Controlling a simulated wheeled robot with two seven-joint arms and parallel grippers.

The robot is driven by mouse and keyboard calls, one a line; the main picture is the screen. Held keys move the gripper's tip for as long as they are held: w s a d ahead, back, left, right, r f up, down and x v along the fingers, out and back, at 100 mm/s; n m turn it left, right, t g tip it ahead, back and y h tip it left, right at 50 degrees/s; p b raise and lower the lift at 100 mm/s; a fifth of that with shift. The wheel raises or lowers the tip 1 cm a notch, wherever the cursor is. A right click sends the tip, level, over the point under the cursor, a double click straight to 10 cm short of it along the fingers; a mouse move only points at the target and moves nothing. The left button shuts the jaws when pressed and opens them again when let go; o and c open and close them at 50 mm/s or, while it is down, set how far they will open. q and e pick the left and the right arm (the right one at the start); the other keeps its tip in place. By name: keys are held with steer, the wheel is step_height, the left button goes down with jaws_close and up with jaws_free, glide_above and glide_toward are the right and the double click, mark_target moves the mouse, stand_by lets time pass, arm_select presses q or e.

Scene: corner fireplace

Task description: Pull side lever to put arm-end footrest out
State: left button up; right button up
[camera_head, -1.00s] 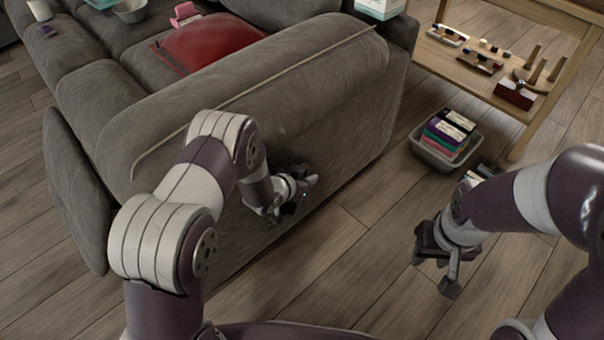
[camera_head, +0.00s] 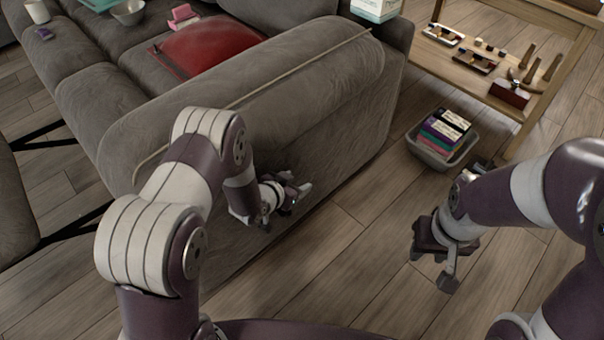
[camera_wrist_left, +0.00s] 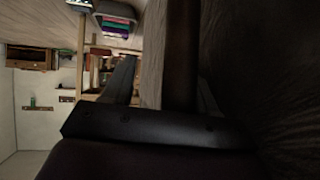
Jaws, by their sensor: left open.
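The grey sofa (camera_head: 330,110) has its arm's outer side facing me. The footrest (camera_head: 14,195) is a grey panel at the left edge of the head view, extended away from the sofa front on black linkage bars (camera_head: 70,228). My left gripper (camera_head: 296,190) is open beside the sofa arm's outer side. In the head view the lever is hidden by the gripper. My right gripper (camera_head: 434,266) hangs open and empty above the floor.
A grey bin (camera_head: 428,155) with colourful boxes stands on the floor past the sofa's corner. A wooden shelf table (camera_head: 512,75) with small items stands behind it. A red cushion (camera_head: 205,45) lies on the seat. Wooden floor (camera_head: 335,265) is clear between my arms.

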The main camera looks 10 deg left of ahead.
arm_select(q)
steer(key=p+v, duration=0.2)
steer(key=v, duration=0.6)
steer(key=shift+p, duration=0.35)
arm_select(e)
step_height(320, 180, up, 4)
steer(key=shift+r, duration=0.1)
arm_select(q)
steer(key=shift+s+r, duration=0.15)
steer(key=shift+r, duration=0.05)
steer(key=s+a+p, duration=0.3)
steer(key=s+a, duration=0.3)
steer(key=s, duration=0.6)
steer(key=shift+s+a, duration=0.25)
steer(key=shift+s, duration=0.1)
arm_select(e)
steer(key=shift+r, duration=1.4)
steer(key=shift+r, duration=0.15)
